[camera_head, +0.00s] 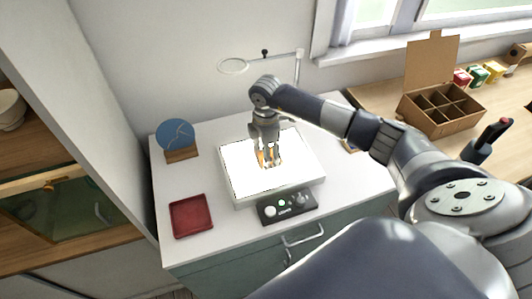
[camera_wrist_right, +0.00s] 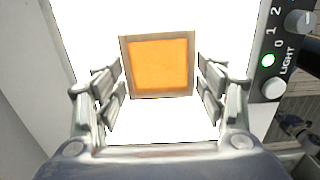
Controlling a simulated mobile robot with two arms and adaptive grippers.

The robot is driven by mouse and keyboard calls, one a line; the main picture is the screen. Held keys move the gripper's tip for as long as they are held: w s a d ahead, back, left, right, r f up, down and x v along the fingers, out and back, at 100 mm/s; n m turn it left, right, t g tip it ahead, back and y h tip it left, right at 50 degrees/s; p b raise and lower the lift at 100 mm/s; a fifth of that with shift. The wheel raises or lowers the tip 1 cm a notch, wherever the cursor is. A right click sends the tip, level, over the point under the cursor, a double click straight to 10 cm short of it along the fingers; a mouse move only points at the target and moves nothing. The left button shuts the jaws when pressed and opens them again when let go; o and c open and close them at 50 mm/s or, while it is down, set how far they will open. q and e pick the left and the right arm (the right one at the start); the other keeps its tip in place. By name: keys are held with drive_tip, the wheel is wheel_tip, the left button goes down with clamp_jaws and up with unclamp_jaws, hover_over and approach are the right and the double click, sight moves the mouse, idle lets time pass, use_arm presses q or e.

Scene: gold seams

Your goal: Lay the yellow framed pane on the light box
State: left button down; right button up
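The yellow framed pane (camera_wrist_right: 158,65), orange-yellow glass in a pale square frame, lies flat on the glowing white light box (camera_wrist_right: 85,20) in the right wrist view. In the head view only slivers of the pane (camera_head: 262,158) show between my fingers, over the middle of the light box (camera_head: 240,183). My right gripper (camera_wrist_right: 160,88) points down at the pane. Its fingers stand apart on either side of the frame, with narrow gaps visible. In the head view my right gripper (camera_head: 268,160) is low over the box. My left gripper is out of view.
A control panel (camera_head: 287,206) with a green lamp sits at the box's front. A red tray (camera_head: 191,215) and a blue disc on a wooden stand (camera_head: 176,136) are left. A ring magnifier (camera_head: 233,66) stands behind. A divided cardboard box (camera_head: 438,108) is at right.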

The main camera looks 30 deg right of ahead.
drive_tip(key=shift+o, duration=0.5)
drive_tip(key=shift+r, duration=0.15)
wheel_tip(320, 180, up, 12)
drive_tip(key=b, duration=0.2)
drive_tip(key=shift+b, duration=0.35)
